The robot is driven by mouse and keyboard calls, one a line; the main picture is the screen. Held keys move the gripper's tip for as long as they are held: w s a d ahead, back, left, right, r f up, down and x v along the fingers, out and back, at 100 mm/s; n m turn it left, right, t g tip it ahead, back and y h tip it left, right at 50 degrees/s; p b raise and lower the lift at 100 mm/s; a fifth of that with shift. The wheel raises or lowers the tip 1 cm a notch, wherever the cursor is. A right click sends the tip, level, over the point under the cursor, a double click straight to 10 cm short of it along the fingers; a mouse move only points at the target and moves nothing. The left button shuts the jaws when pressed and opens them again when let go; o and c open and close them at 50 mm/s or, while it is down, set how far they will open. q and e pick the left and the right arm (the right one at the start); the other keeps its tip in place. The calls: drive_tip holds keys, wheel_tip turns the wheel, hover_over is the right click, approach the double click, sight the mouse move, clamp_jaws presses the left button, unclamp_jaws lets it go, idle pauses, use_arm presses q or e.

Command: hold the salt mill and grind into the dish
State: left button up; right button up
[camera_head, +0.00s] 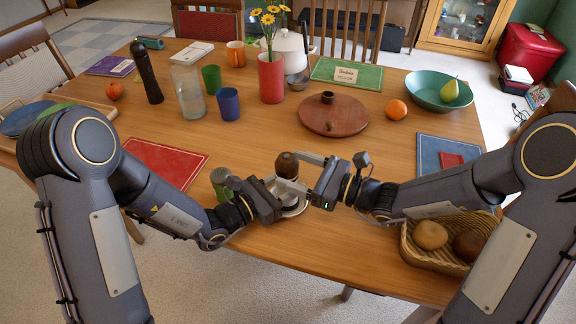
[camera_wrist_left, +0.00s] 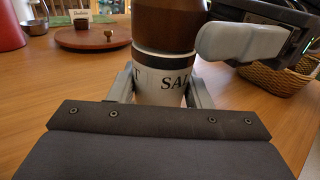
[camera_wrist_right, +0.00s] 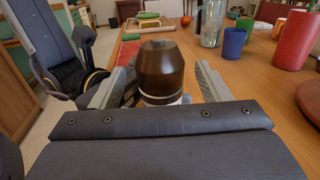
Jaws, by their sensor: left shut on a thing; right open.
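The salt mill (camera_head: 287,165) has a dark brown top and a white lower body with black lettering, partly readable in the left wrist view (camera_wrist_left: 162,85). It stands roughly upright. My left gripper (camera_head: 284,188) is shut on the white body. My right gripper (camera_head: 303,168) is open at the brown top. In the right wrist view its fingers lie on both sides of the brown top (camera_wrist_right: 160,70), with a gap visible at the right finger.
A green jar (camera_head: 220,180) stands close to my left gripper. A wicker basket (camera_head: 408,252) with round brown items is under my right forearm. A red mat (camera_head: 165,165), a round wooden board (camera_head: 345,120) and an orange (camera_head: 396,110) lie farther back. The wood between them is clear.

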drive_tip(key=shift+x, duration=1.15)
drive_tip(key=c, duration=1)
drive_tip(key=shift+s+a+r+m+t+h, duration=0.1)
drive_tip(key=shift+s+m+t+h, duration=0.05)
drive_tip(key=shift+m+t+h, duration=2.35)
drive_tip(key=shift+t+h, duration=0.1)
drive_tip(key=shift+t, duration=0.6)
drive_tip(key=o, duration=1)
